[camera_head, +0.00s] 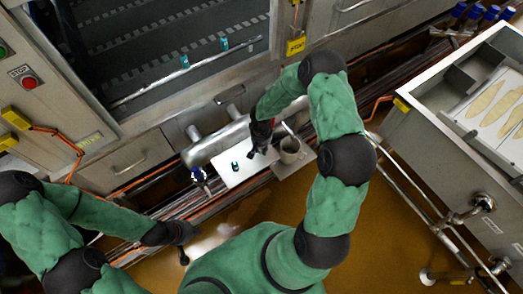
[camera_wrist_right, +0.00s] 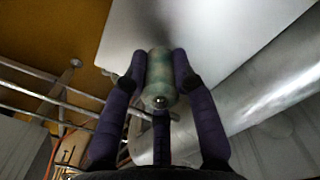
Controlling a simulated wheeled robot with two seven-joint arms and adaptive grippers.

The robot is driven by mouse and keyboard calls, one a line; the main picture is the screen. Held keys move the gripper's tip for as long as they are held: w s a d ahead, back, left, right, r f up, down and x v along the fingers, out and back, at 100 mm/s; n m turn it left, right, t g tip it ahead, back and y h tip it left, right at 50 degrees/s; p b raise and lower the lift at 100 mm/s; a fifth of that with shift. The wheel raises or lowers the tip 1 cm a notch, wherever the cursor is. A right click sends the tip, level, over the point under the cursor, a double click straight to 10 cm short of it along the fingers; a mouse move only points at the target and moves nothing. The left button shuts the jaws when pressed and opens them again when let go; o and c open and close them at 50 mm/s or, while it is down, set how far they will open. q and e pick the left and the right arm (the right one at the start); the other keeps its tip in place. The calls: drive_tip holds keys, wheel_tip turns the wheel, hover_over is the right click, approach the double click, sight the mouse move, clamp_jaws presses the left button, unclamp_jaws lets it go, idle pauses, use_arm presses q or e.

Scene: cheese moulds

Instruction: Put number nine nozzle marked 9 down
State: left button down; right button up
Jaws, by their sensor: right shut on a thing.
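My right gripper (camera_head: 258,150) is over the right part of a white board (camera_head: 236,178). In the right wrist view its dark fingers (camera_wrist_right: 160,72) are shut on a greenish, worn cylindrical nozzle (camera_wrist_right: 160,80). No number can be read on it, and the head view does not show it clearly. The white board (camera_wrist_right: 218,35) lies beyond the nozzle; I cannot tell whether they touch. A small teal nozzle (camera_head: 235,166) stands on the board, left of my right gripper. My left gripper (camera_head: 184,256) is low at the left, away from the board; its fingers are too small to judge.
A grey cup (camera_head: 290,149) stands right of the board. A metal cylinder (camera_head: 214,141) runs behind it. Two teal pieces (camera_head: 184,61) (camera_head: 224,44) are on the machine's rail. A blue-topped valve (camera_head: 198,175) is left of the board. A steel trough (camera_head: 463,85) stands at right.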

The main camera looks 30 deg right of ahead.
drive_tip(key=shift+f, duration=0.75)
drive_tip(key=shift+f+b, duration=0.15)
drive_tip(key=shift+b, duration=0.2)
drive_tip(key=o, duration=1)
